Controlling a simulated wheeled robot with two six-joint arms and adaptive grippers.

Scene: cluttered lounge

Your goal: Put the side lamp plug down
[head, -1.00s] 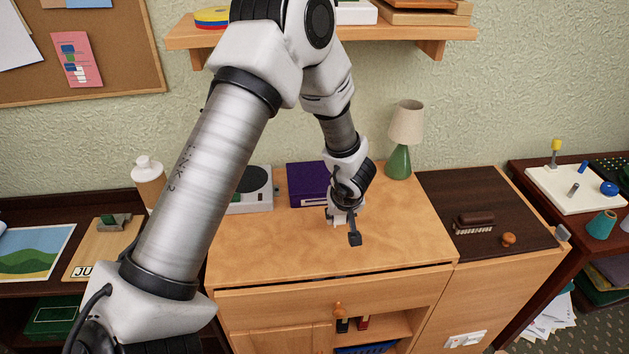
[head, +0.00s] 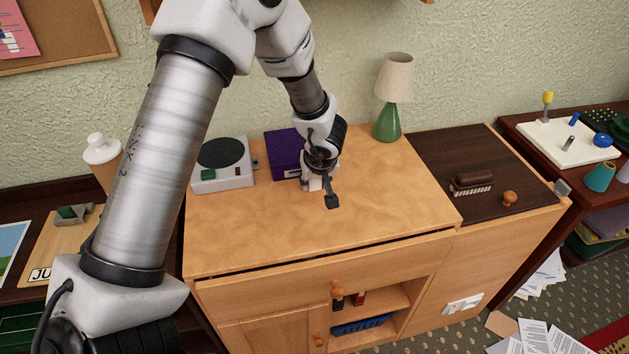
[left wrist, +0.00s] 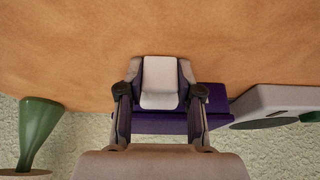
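A white block, which I take for the side lamp plug (left wrist: 160,82), sits between the fingers of my left gripper (left wrist: 159,92) in the left wrist view. Both fingers touch its sides. In the head view my left gripper (head: 322,188) is low over the light wooden cabinet top (head: 270,220), in front of the purple box. I cannot tell whether the plug touches the top. The side lamp (head: 388,115), with green base and cream shade, stands at the back, right of the gripper. No cord shows clearly. My right gripper is out of view.
The purple box (head: 283,152) lies just behind the gripper, and a grey-white turntable (head: 223,178) stands left of it. A brush (head: 472,182) and a wooden knob (head: 509,198) lie on the dark panel at right. A white socket strip (head: 463,303) is low right. The cabinet top's front is clear.

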